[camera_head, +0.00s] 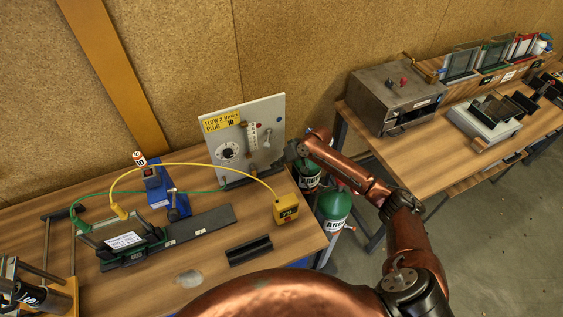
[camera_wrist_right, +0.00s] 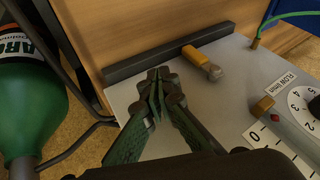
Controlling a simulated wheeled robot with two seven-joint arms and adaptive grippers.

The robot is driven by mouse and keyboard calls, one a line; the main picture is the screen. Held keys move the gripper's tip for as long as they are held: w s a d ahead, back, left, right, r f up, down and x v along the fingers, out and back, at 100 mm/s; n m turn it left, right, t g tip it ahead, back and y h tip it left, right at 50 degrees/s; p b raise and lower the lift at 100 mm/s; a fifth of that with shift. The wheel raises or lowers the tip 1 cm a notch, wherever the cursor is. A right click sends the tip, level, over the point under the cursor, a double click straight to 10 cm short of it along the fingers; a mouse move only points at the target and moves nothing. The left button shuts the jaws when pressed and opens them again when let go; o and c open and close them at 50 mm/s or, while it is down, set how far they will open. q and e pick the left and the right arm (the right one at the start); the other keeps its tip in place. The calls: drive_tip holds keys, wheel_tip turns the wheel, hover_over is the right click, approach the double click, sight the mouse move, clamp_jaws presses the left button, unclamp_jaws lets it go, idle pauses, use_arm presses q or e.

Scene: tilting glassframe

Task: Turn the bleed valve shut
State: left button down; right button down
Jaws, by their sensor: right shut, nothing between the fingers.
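A light grey upright panel (camera_head: 272,112) stands at the back of the left bench and also fills much of the right wrist view (camera_wrist_right: 222,118). It carries a round white flow dial (camera_head: 228,152), also in the wrist view (camera_wrist_right: 304,101). A small fitting with a tan-brass body and grey end (camera_wrist_right: 203,63) sits near the panel's lower edge; it may be the bleed valve, but no label on it is readable. My right gripper (camera_wrist_right: 156,88) is shut and empty in front of the panel, beside this fitting and apart from it. My left gripper is not in view.
Green argon cylinders (camera_head: 334,205) stand right of the bench, close to my right arm. A yellow box (camera_head: 286,209) sits before the panel, joined to a yellow hose (camera_head: 190,165). A dark bar (camera_wrist_right: 165,55) runs along the panel's lower edge. A grey machine (camera_head: 393,95) stands on the right bench.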

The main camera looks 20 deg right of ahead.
sight(253, 171)
drive_tip(key=x, duration=0.4)
drive_tip(key=shift+w+d, duration=0.1)
drive_tip(key=shift+d, duration=0.05)
drive_tip(key=shift+a+r+p, duration=0.15)
drive_tip(key=shift+a+p, duration=0.3)
drive_tip(key=shift+a, duration=0.75)
drive_tip(key=shift+a+f, duration=0.2)
drive_tip(key=shift+a, duration=0.6)
drive_tip(key=shift+a+f+y+b, duration=0.15)
drive_tip(key=shift+y+b, duration=0.15)
drive_tip(key=shift+b, duration=0.2)
